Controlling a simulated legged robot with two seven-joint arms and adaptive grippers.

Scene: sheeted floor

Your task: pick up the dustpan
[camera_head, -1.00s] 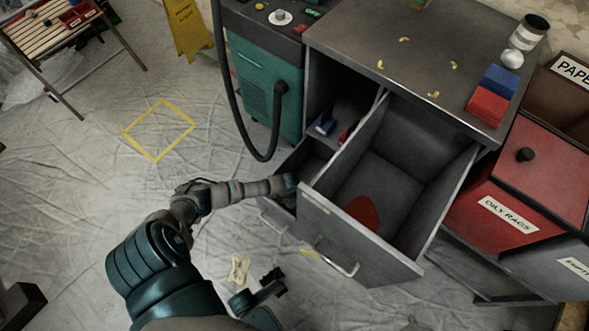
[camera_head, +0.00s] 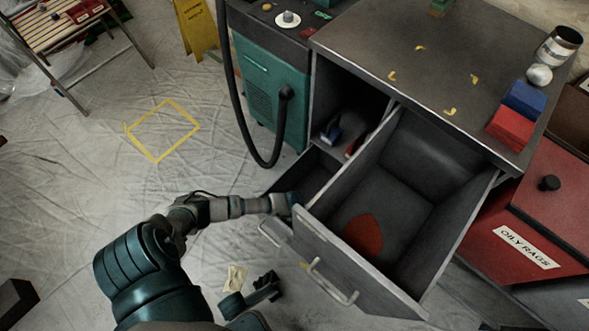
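A red flat rounded shape (camera_head: 363,235) lies in the open upper drawer (camera_head: 447,240). It is partly cut off by the drawer's front and side, and I cannot tell whether it is the dustpan. No other thing is clearly a dustpan. My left arm reaches from the lower left to the open lower drawer (camera_head: 279,236). Its wrist end is at that drawer, beside the upper drawer's left front corner, and its fingers cannot be made out. A black, finger-like part of mine (camera_head: 266,284) shows low in the picture, perhaps the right gripper; its opening is unclear.
A grey workbench (camera_head: 400,30) carries red and blue blocks (camera_head: 512,128) and a metal can (camera_head: 560,45). Blue and red items sit in its open shelf. A hose (camera_head: 228,100) hangs from the teal machine (camera_head: 271,95). The floor around the yellow taped square (camera_head: 162,130) is clear.

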